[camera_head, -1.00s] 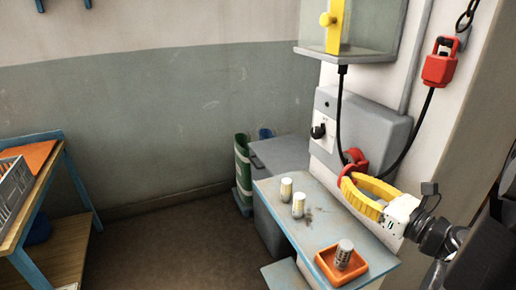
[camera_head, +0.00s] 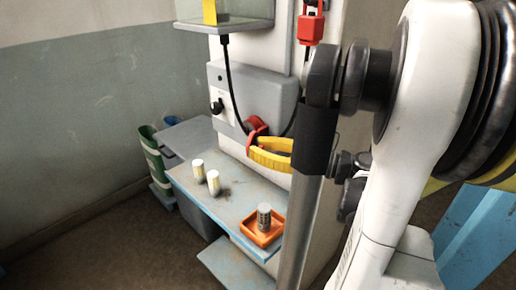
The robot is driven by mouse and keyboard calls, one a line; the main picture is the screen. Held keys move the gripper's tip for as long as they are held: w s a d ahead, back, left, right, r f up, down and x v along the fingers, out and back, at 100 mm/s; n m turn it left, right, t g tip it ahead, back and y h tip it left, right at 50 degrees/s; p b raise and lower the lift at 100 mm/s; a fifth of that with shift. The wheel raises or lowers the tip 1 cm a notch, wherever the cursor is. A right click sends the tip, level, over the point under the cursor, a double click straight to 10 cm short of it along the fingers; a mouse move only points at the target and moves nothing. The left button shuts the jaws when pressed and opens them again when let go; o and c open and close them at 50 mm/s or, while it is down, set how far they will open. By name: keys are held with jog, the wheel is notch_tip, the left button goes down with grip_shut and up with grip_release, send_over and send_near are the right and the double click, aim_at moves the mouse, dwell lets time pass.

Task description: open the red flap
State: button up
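A red part (camera_head: 256,125) sits at the lower edge of the grey wall box (camera_head: 245,95), where black cables come down. It may be the red flap; its shape is too small to tell. The yellow fingers of my gripper (camera_head: 258,147) reach to it from the right. Their tips are at or very near the red part; I cannot tell whether they hold it. My dark and white arm links hide the gripper's base.
A blue-edged shelf (camera_head: 213,203) below carries two pale cylinders (camera_head: 206,176) and an orange tray (camera_head: 280,222) holding a grey cylinder (camera_head: 264,216). A red box (camera_head: 311,28) hangs above. A green-white container (camera_head: 154,158) stands left. The floor at lower left is clear.

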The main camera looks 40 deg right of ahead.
jog(key=o, duration=0.3)
jog(key=shift+s+a, duration=0.1)
jog(key=shift+o, duration=0.2)
jog(key=v, duration=1.2)
